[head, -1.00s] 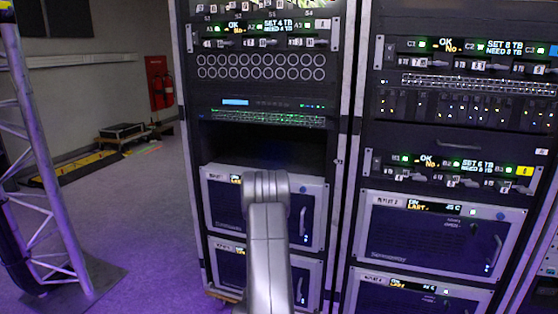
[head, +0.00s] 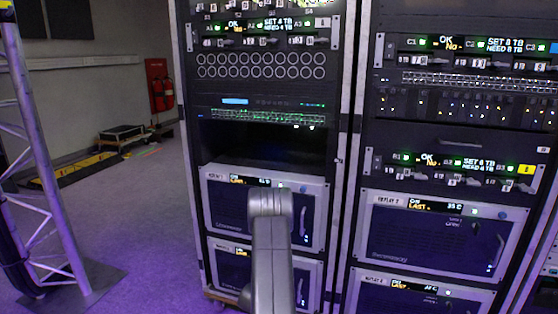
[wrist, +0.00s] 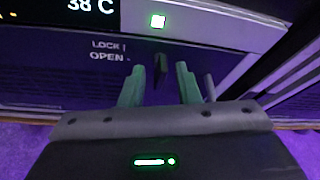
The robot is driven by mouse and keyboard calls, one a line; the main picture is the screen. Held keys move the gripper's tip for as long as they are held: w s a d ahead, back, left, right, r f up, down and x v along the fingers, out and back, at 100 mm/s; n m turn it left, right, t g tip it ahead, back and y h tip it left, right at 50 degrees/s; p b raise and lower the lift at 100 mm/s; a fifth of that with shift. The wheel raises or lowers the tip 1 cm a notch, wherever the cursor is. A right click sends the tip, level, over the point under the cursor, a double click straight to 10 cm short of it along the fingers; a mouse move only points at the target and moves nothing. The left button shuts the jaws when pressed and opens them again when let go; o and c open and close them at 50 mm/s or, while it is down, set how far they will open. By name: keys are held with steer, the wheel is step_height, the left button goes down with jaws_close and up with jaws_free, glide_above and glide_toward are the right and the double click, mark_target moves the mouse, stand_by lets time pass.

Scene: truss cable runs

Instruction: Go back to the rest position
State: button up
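My gripper (wrist: 160,68) is open in the wrist view, its two green fingers apart. It faces a dark front panel (wrist: 60,62) with the words LOCK and OPEN and a display reading 38 C. A small dark upright latch (wrist: 160,70) shows between the fingertips; I cannot tell how far it stands from them, but neither finger appears to press on it. In the head view my own arm stands in front of the left rack's upper replay unit (head: 226,215) and hides my gripper.
A second replay unit (head: 410,235) sits in the right rack. Patch rows with cables and lit displays are above. A truss tower (head: 45,180) stands at the left on a flat base plate. The purple floor (head: 145,210) between truss and rack is clear.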

steer(key=shift+a+f+n+t+h+p, duration=0.1)
steer(key=shift+n+t+h+p, duration=0.15)
steer(key=shift+n+h+p, duration=1.15)
steer(key=shift+a+f+n+t+h+p, duration=0.15)
steer(key=shift+n+h, duration=0.45)
steer(key=shift+n, duration=1.75)
steer(key=shift+d+f+n+t+h+p, duration=0.1)
steer(key=shift+n+t+h+p, duration=0.2)
steer(key=shift+n+h+p, duration=1.1)
steer(key=shift+n+y+b, duration=0.3)
steer(key=shift+n+b, duration=0.15)
steer(key=shift+b, duration=0.2)
